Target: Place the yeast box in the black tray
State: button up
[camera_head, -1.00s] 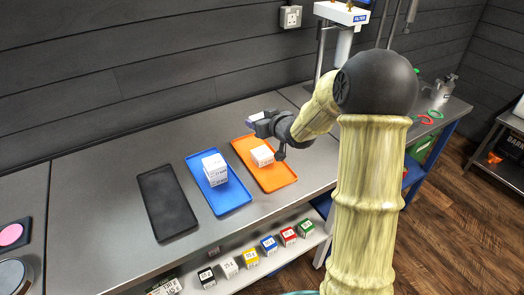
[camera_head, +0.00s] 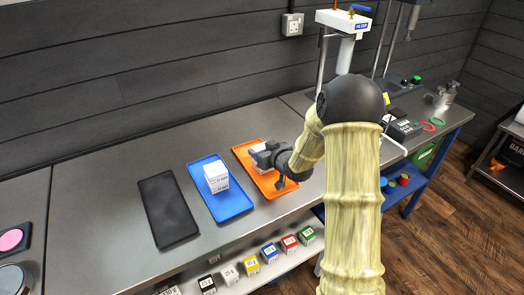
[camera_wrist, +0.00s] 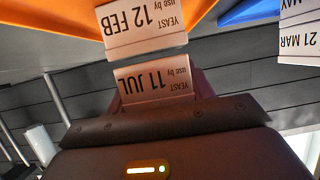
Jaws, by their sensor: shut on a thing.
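The black tray (camera_head: 167,212) lies empty on the bench at the left. My gripper (camera_head: 264,156) is over the orange tray (camera_head: 283,192) and partly hides a white yeast box (camera_head: 257,149). In the wrist view my gripper (camera_wrist: 160,98) is shut on a yeast box labelled 11 JUL (camera_wrist: 153,78), text upside down. A second yeast box, labelled 12 FEB (camera_wrist: 143,30), is right beside it at the orange tray.
The blue tray (camera_head: 232,208) lies between the black and orange trays and holds stacked white boxes (camera_head: 216,177). Several coloured boxes (camera_head: 269,252) stand on the shelf below. A filter stand (camera_head: 344,42) rises behind my arm. Bare bench lies around the black tray.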

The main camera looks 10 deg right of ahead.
jog(key=shift+f, duration=0.2)
jog(key=shift+f, duration=0.1)
jog(key=o, duration=1)
jog(key=b+v, duration=0.1)
jog(key=v, duration=1.6)
jog(key=shift+s+d+f+b, duration=0.1)
jog(key=shift+s+d+b, duration=0.1)
jog(key=shift+s+b, duration=0.1)
